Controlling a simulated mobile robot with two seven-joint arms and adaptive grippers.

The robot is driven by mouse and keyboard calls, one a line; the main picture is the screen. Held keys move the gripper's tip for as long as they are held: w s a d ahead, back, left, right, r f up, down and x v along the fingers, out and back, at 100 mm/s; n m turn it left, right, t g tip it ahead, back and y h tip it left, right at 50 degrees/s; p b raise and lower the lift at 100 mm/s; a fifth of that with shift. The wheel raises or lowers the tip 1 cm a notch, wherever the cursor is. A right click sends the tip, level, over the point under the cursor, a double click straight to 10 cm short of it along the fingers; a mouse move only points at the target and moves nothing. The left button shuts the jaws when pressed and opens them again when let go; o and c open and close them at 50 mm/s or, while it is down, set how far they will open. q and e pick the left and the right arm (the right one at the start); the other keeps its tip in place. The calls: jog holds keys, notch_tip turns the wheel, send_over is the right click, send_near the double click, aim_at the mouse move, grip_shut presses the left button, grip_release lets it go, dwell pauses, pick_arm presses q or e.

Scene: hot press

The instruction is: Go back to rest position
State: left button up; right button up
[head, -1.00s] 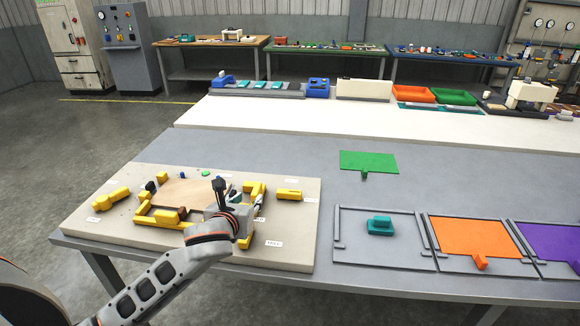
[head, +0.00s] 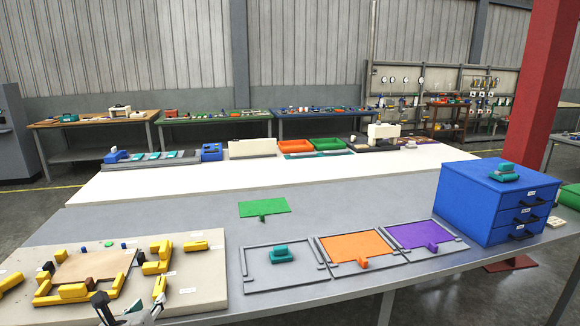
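My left gripper (head: 131,297) is at the bottom left of the head view, over the front edge of the beige fixture board (head: 205,290). Its two dark-tipped fingers stand apart with nothing visible between them, so it looks open and empty. Most of its arm is below the picture. The board carries a brown plate (head: 95,266) among yellow clamp blocks (head: 75,291). My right gripper is not in view.
The grey table (head: 350,215) holds a green plate (head: 264,208), a tray with a teal block (head: 282,253), an orange plate (head: 355,246) and a purple plate (head: 420,234). A blue drawer cabinet (head: 465,200) stands at right, near a red pillar (head: 540,100).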

pick_arm(q)
jog(key=s+d+f+n+g+h, duration=0.1)
jog(key=s+d+f+n, duration=0.2)
jog(key=f+n, duration=0.3)
jog(key=s+d+f+n+g+h, duration=0.1)
jog(key=s+d+f+n+h, duration=0.2)
jog(key=f, duration=0.5)
jog(key=s+d+f+n, duration=0.2)
jog(key=s+f+n, duration=0.5)
jog(key=s+n, duration=0.2)
jog(key=s+d+f+n, duration=0.3)
jog(key=s+f+n, duration=0.3)
jog(key=s+n, duration=0.2)
jog(key=shift+s+d+f+n+g+h, duration=0.2)
jog(key=shift+s+f+n+g+h, duration=0.15)
jog(key=shift+n, duration=0.55)
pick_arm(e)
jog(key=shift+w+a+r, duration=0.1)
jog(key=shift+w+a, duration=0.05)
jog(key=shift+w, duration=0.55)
pick_arm(q)
jog(key=shift+o, duration=0.3)
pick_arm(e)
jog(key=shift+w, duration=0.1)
